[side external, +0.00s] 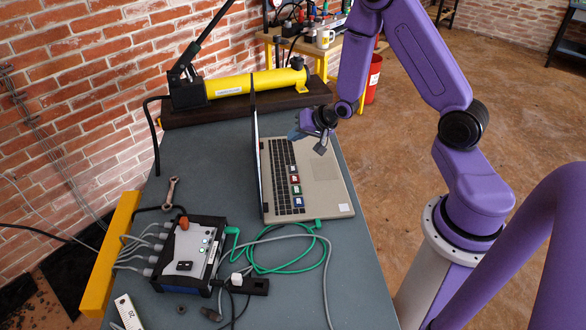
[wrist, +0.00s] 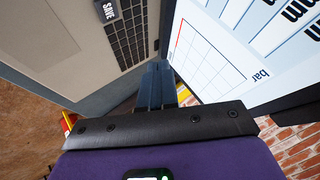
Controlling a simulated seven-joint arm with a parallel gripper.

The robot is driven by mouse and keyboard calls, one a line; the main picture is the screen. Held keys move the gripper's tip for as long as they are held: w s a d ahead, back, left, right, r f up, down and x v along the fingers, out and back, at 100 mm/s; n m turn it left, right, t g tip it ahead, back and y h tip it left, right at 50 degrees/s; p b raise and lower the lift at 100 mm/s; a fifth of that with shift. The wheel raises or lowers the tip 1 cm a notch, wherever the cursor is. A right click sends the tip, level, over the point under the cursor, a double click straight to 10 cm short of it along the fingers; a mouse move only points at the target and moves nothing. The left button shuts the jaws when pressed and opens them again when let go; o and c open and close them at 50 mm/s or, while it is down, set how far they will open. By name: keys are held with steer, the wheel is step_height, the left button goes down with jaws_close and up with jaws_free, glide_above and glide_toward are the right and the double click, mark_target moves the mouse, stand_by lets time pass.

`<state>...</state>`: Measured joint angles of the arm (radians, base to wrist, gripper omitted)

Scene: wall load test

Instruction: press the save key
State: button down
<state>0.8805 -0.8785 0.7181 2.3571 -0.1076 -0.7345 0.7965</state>
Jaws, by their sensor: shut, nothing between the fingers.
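The laptop (side external: 315,185) stands open on the grey table, its screen edge-on in the side external view. Several coloured labelled keys, such as a red one (side external: 294,178), sit along its keyboard (side external: 284,165); their labels are too small to read there. In the wrist view the save key (wrist: 109,11) is dark with white "SAVE" lettering, at the top edge, left of the keyboard rows. My gripper (side external: 297,136) is near the far end of the keyboard, away from the coloured keys. Its fingers (wrist: 156,85) are together and empty. I cannot tell their height above the keyboard.
The lit screen (wrist: 235,45) stands close to the fingers. A yellow cylinder pump (side external: 250,84) lies behind the laptop.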

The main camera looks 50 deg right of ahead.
mark_target(296, 169)
steer(key=shift+f, duration=4.4)
steer(key=shift+f, duration=0.1)
steer(key=shift+f, duration=0.3)
steer(key=shift+f, duration=0.35)
steer(key=shift+r, duration=0.75)
steer(key=shift+r, duration=2.55)
steer(key=shift+a, duration=0.1)
